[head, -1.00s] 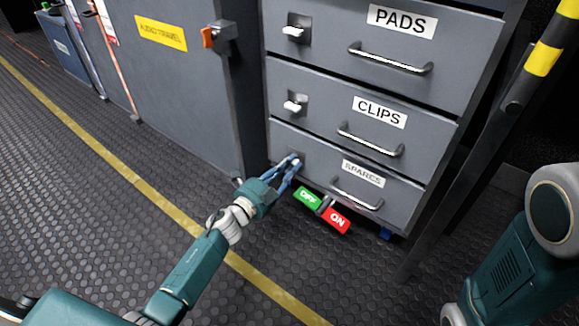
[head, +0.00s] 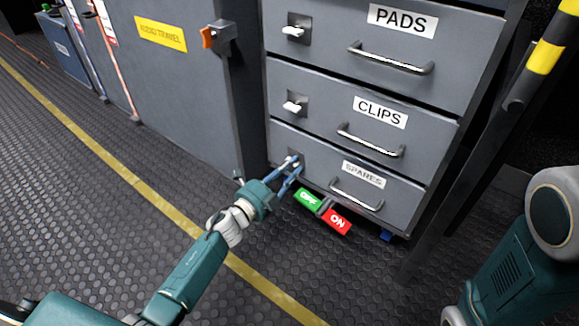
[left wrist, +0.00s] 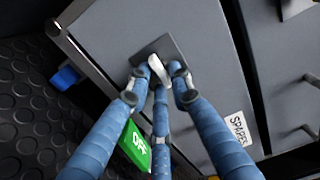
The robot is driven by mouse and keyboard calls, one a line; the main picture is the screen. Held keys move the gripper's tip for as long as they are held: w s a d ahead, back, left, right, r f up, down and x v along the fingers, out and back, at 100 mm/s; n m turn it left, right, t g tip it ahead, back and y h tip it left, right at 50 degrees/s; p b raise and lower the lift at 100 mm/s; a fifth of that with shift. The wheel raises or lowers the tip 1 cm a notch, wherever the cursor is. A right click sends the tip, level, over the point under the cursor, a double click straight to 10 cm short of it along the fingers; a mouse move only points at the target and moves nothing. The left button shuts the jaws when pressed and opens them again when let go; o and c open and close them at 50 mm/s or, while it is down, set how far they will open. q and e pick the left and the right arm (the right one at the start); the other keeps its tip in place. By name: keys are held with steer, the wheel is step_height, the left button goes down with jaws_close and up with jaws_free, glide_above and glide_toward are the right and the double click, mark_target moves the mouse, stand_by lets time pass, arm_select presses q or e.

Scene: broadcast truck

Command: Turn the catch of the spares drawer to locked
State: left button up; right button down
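The spares drawer (head: 325,185) is the lowest grey drawer, shut, with a SPARES label and a bar handle (head: 356,194). Its catch is mostly hidden by my left gripper in the head view. In the left wrist view the catch (left wrist: 158,70) is a pale lever on a dark square plate, tilted in the picture. My left gripper (head: 295,164) has its blue fingers drawn in around the lever, with the fingertips (left wrist: 157,77) close on both sides of it. My right arm shows at the right edge; its gripper is out of view.
The clips drawer catch (head: 295,103) and pads drawer catch (head: 296,31) sit above. A green OFF tag (head: 308,199) and red ON tag (head: 337,221) show just below the spares drawer. A dark post (head: 470,150) stands right of the drawers. Floor to the left is clear.

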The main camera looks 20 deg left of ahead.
arm_select(q)
steer(key=shift+o, duration=0.4)
steer(key=shift+a, duration=0.1)
steer(key=v, duration=1.2)
steer(key=shift+r, duration=0.1)
